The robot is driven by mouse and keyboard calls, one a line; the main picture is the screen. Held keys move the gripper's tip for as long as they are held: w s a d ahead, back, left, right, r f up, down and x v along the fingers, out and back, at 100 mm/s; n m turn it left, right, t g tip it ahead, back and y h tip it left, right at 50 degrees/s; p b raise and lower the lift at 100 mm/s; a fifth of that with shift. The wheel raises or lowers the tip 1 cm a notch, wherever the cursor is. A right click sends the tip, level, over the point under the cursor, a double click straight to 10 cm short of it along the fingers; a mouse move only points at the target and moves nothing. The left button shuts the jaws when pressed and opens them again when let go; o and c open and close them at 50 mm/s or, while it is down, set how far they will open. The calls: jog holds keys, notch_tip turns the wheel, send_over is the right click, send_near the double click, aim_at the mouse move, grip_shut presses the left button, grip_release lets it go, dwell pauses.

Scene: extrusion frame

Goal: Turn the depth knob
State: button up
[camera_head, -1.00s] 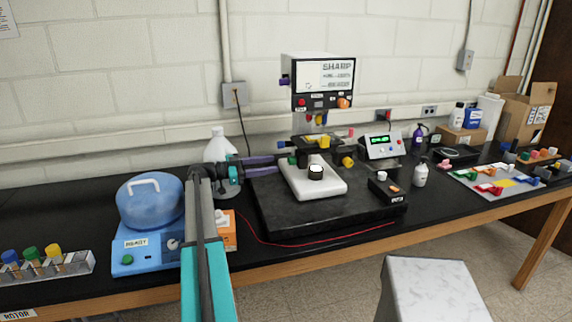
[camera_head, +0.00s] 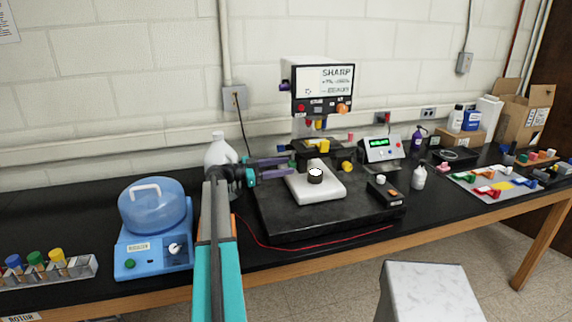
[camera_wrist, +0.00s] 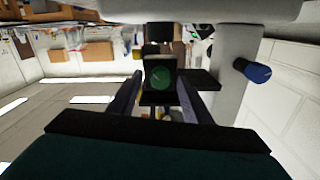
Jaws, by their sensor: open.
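A round green knob (camera_wrist: 161,77) with a pale mark on its face sits on a dark block in the wrist view. No label on it can be read, so I cannot tell for sure that it is the depth knob. It lies between the two fingers of my gripper (camera_wrist: 161,90), with a gap seeming to show on each side. In the head view my gripper (camera_head: 289,167) is open at the left side of the microscope-like instrument (camera_head: 318,187), its purple fingers pointing right. The knob is largely hidden there by the fingers.
A blue knob (camera_wrist: 258,73) sticks out on the right in the wrist view. A white bottle (camera_head: 219,150) stands close behind my arm. A blue centrifuge-like machine (camera_head: 153,235) stands left of it. A small control box (camera_head: 385,190) is right of the instrument.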

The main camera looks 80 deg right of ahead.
jog(key=shift+x, duration=0.8)
jog(key=c, duration=1.1)
jog(key=shift+o, duration=0.2)
jog(key=shift+a, duration=0.15)
jog(key=shift+f, duration=0.1)
